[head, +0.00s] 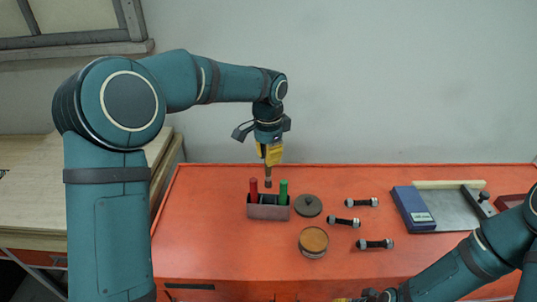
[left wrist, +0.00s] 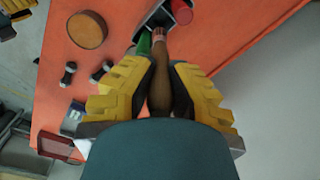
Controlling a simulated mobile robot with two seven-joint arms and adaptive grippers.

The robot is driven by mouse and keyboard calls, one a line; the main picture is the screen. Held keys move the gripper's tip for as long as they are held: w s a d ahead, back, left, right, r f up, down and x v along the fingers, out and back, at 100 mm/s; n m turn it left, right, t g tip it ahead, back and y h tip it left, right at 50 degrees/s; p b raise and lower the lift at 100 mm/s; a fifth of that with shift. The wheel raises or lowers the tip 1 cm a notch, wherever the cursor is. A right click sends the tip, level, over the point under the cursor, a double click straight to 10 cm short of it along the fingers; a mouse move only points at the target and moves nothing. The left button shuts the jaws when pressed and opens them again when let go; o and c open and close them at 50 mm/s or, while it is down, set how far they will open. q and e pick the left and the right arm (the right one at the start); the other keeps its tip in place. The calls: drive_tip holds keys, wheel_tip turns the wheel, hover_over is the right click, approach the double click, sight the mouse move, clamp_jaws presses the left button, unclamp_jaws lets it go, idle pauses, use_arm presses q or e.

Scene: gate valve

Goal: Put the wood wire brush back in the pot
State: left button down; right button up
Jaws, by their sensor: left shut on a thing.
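My left gripper (head: 269,160) is shut on the wood wire brush (head: 268,178), which points down with its lower end over or just behind the pot, apart from it in the picture. In the left wrist view, the brown brush (left wrist: 160,85) lies between the yellow fingers (left wrist: 160,88). The pot (head: 268,212) is a small grey box on the orange bench. It also shows in the left wrist view (left wrist: 152,20). It holds a red-handled tool (head: 253,190) and a green-handled tool (head: 283,191), with a gap between them. My right gripper (head: 368,296) is cut off at the bottom edge.
A dark round disc (head: 308,205) lies right of the pot, and a round tin with an orange-brown top (head: 313,241) stands in front. Several bolts (head: 344,221) lie further right. A blue case (head: 412,208) and a grey plate (head: 452,209) are at the far right.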

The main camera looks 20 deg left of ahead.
sight(268, 184)
use_arm(q)
drive_tip(key=shift+w+f, duration=0.15)
drive_tip(key=shift+f, duration=0.15)
wheel_tip(268, 184, down, 2)
drive_tip(key=shift+f+b, duration=0.1)
drive_tip(key=shift+b, duration=0.7)
drive_tip(key=shift+f+b, duration=2.35)
drive_tip(key=shift+f, duration=1.75)
drive_tip(key=c, duration=1)
unclamp_jaws()
drive_tip(key=shift+c, duration=0.2)
